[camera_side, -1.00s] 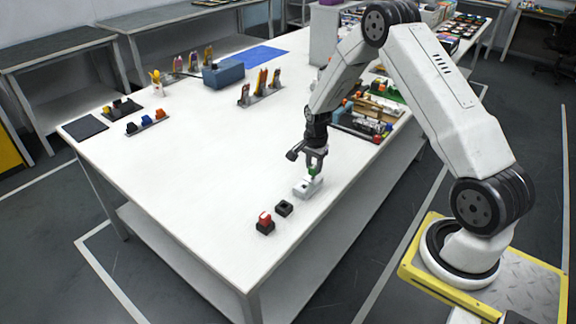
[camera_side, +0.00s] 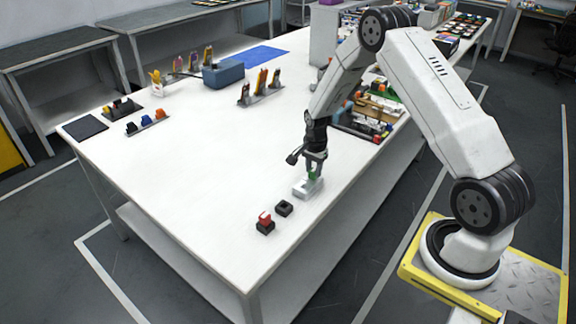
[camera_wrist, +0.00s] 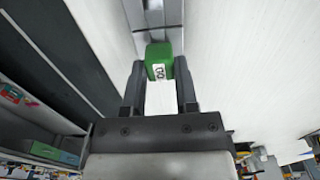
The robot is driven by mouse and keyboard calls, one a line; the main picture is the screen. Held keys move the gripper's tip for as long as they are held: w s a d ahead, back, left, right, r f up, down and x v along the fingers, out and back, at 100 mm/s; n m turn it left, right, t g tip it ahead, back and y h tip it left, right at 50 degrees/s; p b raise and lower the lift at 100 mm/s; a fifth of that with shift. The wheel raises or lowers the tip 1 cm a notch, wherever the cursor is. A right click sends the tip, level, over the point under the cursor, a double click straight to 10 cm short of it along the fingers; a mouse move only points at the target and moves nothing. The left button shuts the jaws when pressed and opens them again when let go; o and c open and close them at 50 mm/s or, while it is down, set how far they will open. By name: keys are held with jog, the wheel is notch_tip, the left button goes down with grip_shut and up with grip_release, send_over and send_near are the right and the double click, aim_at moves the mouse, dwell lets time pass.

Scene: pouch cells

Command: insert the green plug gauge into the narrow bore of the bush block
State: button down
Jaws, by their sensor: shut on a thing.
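The green plug gauge (camera_wrist: 159,54) is between the fingers of my gripper (camera_wrist: 158,88) in the wrist view, with a white label with dark marks on its face. In the side view my gripper (camera_side: 316,164) is shut on the gauge (camera_side: 314,175), which shows as a small green patch under the fingers. The pale bush block (camera_side: 304,190) sits on the table directly below. The gauge's lower end and the bore are hidden, so I cannot tell whether the gauge is inside a bore or just above it.
A small black block (camera_side: 284,208) and a black holder with a red piece (camera_side: 265,222) stand in front of the bush block. A crowded tray (camera_side: 362,122) lies behind to the right.

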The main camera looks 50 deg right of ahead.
aim_at(314, 170)
jog(key=shift+c, duration=1.5)
grip_release()
jog(key=shift+r, duration=3.85)
